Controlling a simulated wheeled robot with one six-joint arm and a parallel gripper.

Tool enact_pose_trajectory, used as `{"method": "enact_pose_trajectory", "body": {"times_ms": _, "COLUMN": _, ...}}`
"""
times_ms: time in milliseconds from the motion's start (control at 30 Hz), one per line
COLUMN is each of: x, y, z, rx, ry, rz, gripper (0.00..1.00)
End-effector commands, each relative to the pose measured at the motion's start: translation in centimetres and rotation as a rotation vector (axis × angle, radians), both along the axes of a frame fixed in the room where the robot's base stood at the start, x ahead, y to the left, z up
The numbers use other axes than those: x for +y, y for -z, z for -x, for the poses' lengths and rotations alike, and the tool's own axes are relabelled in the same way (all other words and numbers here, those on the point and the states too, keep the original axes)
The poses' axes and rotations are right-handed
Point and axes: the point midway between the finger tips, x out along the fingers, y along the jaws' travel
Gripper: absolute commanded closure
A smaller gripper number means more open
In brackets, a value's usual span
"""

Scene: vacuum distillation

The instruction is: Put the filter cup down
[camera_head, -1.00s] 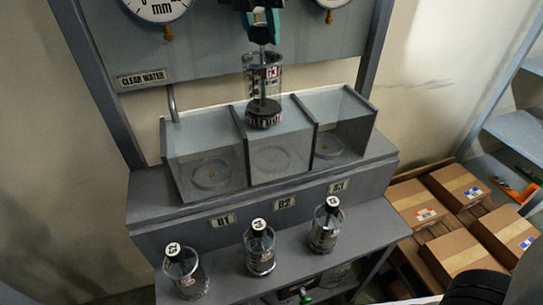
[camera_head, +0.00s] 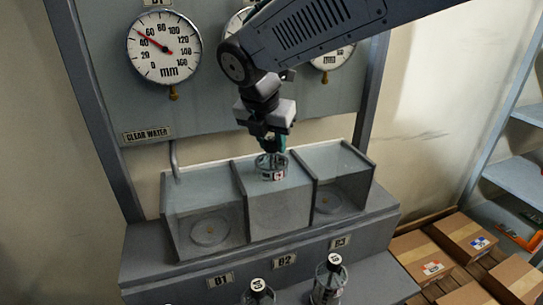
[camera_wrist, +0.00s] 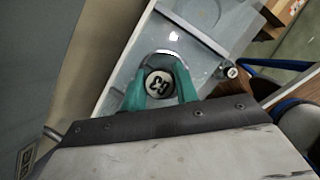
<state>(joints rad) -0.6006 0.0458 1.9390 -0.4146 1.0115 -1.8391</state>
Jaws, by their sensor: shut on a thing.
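The filter cup (camera_head: 271,172) is a clear glass cylinder with a dark-and-red label. It is upright at the middle compartment (camera_head: 278,213), labelled B2, with its upper part above the box's front edge. Its lower part is hidden behind the cloudy front panel, so I cannot tell whether it touches the floor. My gripper (camera_head: 270,146) is directly above it, its teal fingers shut on the cup's top stem. In the wrist view my gripper (camera_wrist: 161,92) has its fingers on both sides of the round cap marked G3 (camera_wrist: 158,84).
Capped bottles (camera_head: 328,283) stand on the lower front shelf. A gauge panel (camera_head: 215,110) rises behind, and a water pipe (camera_head: 174,160) stands at the left. Cardboard boxes (camera_head: 460,237) lie at the right.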

Motion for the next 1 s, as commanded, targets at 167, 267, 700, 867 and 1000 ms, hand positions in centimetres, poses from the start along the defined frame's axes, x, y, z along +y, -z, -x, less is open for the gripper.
{"method": "enact_pose_trajectory", "body": {"times_ms": 167, "x": 0.0, "y": 2.5, "z": 0.0, "rx": 0.002, "ry": 0.0, "rz": 0.001, "gripper": 1.0}}
{"method": "enact_pose_trajectory", "body": {"times_ms": 267, "x": 0.0, "y": 3.2, "z": 0.0, "rx": 0.0, "ry": -0.001, "rz": 0.0, "gripper": 1.0}}
{"method": "enact_pose_trajectory", "body": {"times_ms": 700, "x": 0.0, "y": 3.4, "z": 0.0, "rx": 0.0, "ry": -0.001, "rz": 0.0, "gripper": 0.49}}
{"method": "enact_pose_trajectory", "body": {"times_ms": 867, "x": 0.0, "y": 3.4, "z": 0.0, "rx": 0.0, "ry": 0.0, "rz": 0.0, "gripper": 0.49}}
{"method": "enact_pose_trajectory", "body": {"times_ms": 1000, "x": 0.0, "y": 3.2, "z": 0.0, "rx": 0.0, "ry": 0.0, "rz": -0.001, "gripper": 0.49}}
